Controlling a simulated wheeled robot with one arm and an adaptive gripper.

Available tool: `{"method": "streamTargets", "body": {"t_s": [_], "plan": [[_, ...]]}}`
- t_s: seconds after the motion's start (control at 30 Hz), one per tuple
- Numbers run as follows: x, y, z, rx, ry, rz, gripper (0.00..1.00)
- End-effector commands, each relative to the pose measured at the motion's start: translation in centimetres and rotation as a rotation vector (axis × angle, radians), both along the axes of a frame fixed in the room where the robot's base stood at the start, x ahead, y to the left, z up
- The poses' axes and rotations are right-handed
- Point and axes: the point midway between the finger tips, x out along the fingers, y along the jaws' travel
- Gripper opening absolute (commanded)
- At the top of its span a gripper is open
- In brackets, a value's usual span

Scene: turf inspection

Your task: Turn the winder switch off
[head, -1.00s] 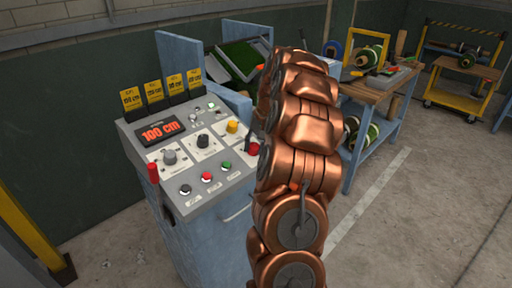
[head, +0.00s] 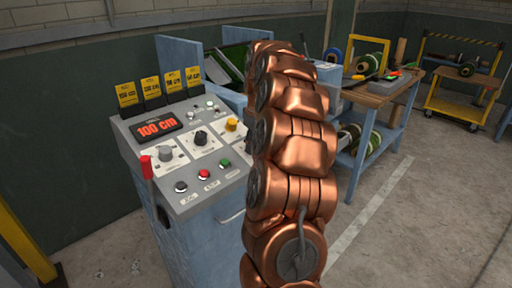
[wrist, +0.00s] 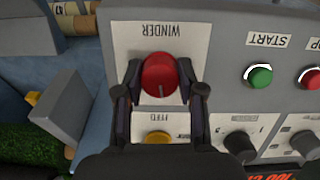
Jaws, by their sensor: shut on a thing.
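The winder switch (wrist: 159,74) is a round red knob on a white plate marked WINDER, which reads upside down in the wrist view. A short pale mark on the knob points toward the bottom of that view. My gripper (wrist: 160,92) has one dark finger on each side of the knob and is shut on it. In the head view my copper arm hides the gripper and the winder switch. The grey control panel (head: 215,190) sits on a blue cabinet, with a display reading 100 cm.
A yellow knob (wrist: 158,137) sits close to my gripper, beside black knobs (wrist: 240,145). A green START button (wrist: 260,76) and a red button (wrist: 311,77) are on the same panel. A red-handled lever (head: 147,168) stands at the panel's left edge. A workbench (head: 375,92) stands behind, right.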

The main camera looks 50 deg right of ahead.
Motion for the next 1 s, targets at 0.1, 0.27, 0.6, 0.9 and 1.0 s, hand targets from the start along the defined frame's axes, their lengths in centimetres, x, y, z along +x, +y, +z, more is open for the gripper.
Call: {"method": "streamTargets", "body": {"t_s": [0.1, 0.27, 0.6, 0.9, 1.0], "plan": [[-0.16, 0.08, -0.23, -0.036, 0.006, 0.104, 0.04], [-0.22, 0.08, -0.22, -0.083, 0.009, 0.242, 0.04], [-0.25, 0.10, -0.16, -0.166, 0.010, 0.473, 0.04], [-0.16, 0.01, -0.07, -0.205, 0.009, 0.571, 0.04], [-0.15, -0.01, -0.07, -0.211, 0.009, 0.584, 0.04]]}}
